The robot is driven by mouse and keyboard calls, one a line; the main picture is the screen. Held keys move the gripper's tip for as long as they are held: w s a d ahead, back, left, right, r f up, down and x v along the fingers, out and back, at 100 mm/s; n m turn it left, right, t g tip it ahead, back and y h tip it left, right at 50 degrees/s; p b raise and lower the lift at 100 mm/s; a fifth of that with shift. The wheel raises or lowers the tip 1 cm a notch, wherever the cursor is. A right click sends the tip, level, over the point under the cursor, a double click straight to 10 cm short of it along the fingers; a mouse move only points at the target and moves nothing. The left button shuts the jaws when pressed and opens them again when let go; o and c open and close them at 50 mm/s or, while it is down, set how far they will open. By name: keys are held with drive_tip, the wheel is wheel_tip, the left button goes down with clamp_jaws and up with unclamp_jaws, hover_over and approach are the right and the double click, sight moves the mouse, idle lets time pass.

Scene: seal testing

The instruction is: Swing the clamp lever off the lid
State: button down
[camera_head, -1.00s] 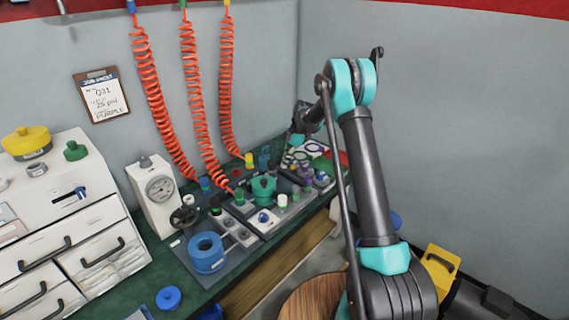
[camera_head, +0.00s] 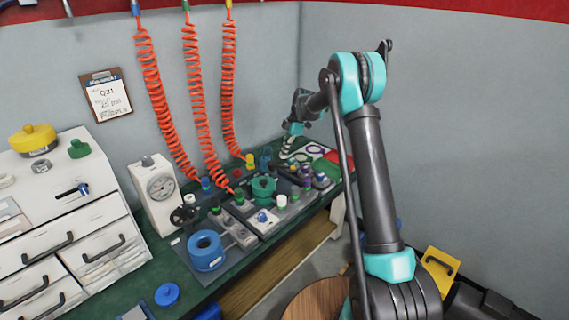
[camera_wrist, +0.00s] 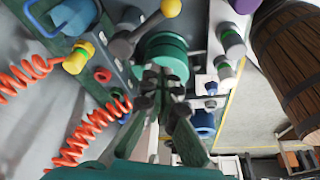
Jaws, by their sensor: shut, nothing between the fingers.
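The green round lidded pot (camera_wrist: 165,55) is in the upper middle of the wrist view; it also shows on the bench in the head view (camera_head: 263,187). The clamp lever (camera_wrist: 145,27), a dark arm with a yellow ball knob (camera_wrist: 171,8), runs along the pot's upper-left side from a dark hub. I cannot tell whether it lies over the lid. My gripper (camera_wrist: 165,80) is shut and empty, its fingertips in front of the pot and hiding part of it. Contact with the pot or lever cannot be made out.
Coiled orange hoses (camera_wrist: 95,130) hang left of my gripper. Yellow, red and blue fittings stand nearby. A blue ring-shaped part (camera_head: 206,250) and a gauge (camera_head: 157,187) are on the near bench. A wooden barrel (camera_wrist: 290,60) stands at right; floor shows beside it.

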drive_tip(key=shift+w+d+r, duration=0.1)
drive_tip(key=shift+w+r, duration=0.15)
drive_tip(key=shift+r, duration=0.4)
drive_tip(key=shift+w+r, duration=0.2)
drive_tip(key=shift+r, duration=0.5)
drive_tip(key=shift+w+d+r, duration=0.1)
drive_tip(key=shift+w+r, duration=0.15)
drive_tip(key=shift+r, duration=0.4)
drive_tip(key=shift+s, duration=0.1)
drive_tip(key=s+d+r+m+t+h, duration=0.1)
drive_tip(key=s+d+r+m+t, duration=0.1)
drive_tip(key=s+d+m, duration=0.55)
drive_tip(key=s+d+r+m+t, duration=0.1)
drive_tip(key=s+d+r+m, duration=0.3)
drive_tip(key=s, duration=0.7)
drive_tip(key=s+d+f+m+t+h, duration=0.1)
drive_tip(key=s+d+f+m, duration=0.2)
drive_tip(key=s, duration=0.5)
drive_tip(key=s+d+f+m+t, duration=0.1)
drive_tip(key=s+d+f+m, duration=0.2)
drive_tip(key=s, duration=0.6)
drive_tip(key=s+d+f+m+h, duration=0.1)
drive_tip(key=s+d+f+m, duration=0.2)
drive_tip(key=s, duration=0.5)
drive_tip(key=shift+s+d+m+t+h, duration=0.35)
drive_tip(key=shift+d+m, duration=0.3)
drive_tip(key=shift+m, duration=0.5)
drive_tip(key=c, duration=2.2)
unclamp_jaws()
drive_tip(key=shift+r, duration=0.1)
